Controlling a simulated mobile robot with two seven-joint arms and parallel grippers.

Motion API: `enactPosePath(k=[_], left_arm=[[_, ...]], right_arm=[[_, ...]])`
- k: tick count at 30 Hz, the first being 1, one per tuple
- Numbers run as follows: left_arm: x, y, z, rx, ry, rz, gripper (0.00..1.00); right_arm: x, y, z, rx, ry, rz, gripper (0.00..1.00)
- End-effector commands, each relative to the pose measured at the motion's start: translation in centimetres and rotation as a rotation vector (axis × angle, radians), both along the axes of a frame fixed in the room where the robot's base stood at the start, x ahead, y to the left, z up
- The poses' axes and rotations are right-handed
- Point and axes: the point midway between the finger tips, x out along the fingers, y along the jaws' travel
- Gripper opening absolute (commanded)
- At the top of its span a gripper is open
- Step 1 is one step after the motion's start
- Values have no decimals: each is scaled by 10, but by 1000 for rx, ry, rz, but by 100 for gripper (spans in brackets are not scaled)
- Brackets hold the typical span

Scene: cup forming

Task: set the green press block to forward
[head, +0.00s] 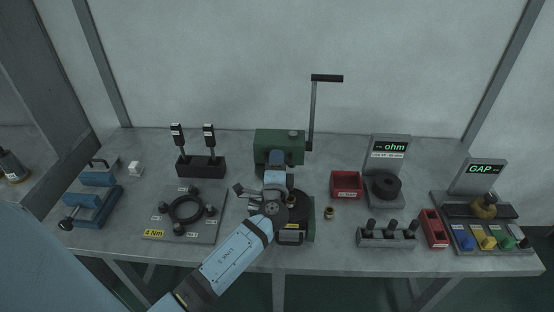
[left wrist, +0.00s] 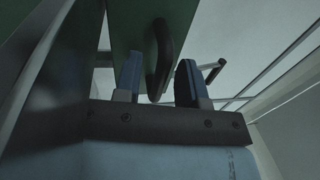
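The green press block (head: 279,142) is the upper body of the press at the middle of the table; it also fills the upper middle of the left wrist view (left wrist: 150,22). A dark rounded handle (left wrist: 163,58) hangs on its face. My left gripper (head: 278,160) is in front of the block, and its arm hides much of the press's middle. In the left wrist view my left gripper (left wrist: 158,82) has its two blue-padded fingers apart, with the handle in the gap between them. I cannot tell whether a finger touches it. My right gripper is out of view.
The press's crank lever (head: 312,112) stands up on its right side. Red bin (head: 346,183) and a small brass part (head: 329,212) lie to the right. A plate with a black ring (head: 186,209) and a dark tool stand (head: 201,167) are to the left.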

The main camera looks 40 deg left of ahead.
Motion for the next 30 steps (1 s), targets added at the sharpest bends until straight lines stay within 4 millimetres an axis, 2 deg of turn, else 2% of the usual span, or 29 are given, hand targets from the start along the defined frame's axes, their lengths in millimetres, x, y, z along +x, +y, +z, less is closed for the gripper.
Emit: enactPosePath(k=[8, 9, 13, 14, 20, 23, 30], left_arm=[[2, 1, 0, 0, 0, 0, 37], [2, 1, 0, 0, 0, -1, 33], [2, 1, 0, 0, 0, -1, 3], [2, 1, 0, 0, 0, -1, 0], [0, 0, 0, -1, 0, -1, 0], [-10, -7, -3, -2, 0, -3, 0], [-67, -42, -7, -5, 2, -5, 0]], right_arm=[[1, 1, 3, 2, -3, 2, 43], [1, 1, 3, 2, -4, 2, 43], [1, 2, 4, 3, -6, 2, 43], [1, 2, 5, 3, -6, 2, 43], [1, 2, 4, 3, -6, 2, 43], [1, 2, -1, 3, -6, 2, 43], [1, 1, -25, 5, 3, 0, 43]])
